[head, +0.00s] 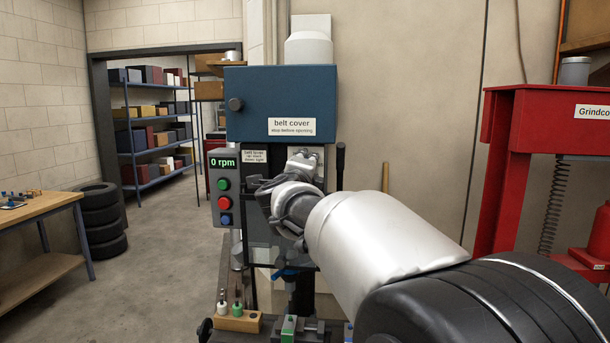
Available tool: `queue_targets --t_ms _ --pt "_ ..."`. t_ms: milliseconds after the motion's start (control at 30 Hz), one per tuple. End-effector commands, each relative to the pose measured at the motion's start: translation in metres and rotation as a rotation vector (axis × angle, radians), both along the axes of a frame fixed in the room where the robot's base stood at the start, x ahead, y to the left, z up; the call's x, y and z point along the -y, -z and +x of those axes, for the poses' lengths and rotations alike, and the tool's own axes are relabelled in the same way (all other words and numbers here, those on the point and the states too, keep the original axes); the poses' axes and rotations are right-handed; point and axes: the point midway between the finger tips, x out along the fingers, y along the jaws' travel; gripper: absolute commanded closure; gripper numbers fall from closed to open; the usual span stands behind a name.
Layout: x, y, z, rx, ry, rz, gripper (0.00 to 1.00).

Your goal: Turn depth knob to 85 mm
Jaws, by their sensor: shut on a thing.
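My gripper (290,190) is at the front of the drill press head, just below the blue belt cover (286,85). It is seen from behind, with my wrist and arm in front. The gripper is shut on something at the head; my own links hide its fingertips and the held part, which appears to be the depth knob. No depth scale or mm reading can be made out. The control box (223,188) to the left shows "0 rpm" on its display (223,162).
Below, a wooden block (238,322) with small bottles and a green-topped part (288,328) are near the press table. A red press frame (505,150) stands right; a workbench (40,208) and tyres (100,215) stand left.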

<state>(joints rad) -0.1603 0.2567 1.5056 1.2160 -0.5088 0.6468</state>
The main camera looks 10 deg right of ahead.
Motion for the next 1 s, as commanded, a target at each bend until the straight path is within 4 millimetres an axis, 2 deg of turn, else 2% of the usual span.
queue_targets --t_ms 1000 --pt "-0.0015 0.0026 0.0004 0.286 0.0 0.881 0.9"
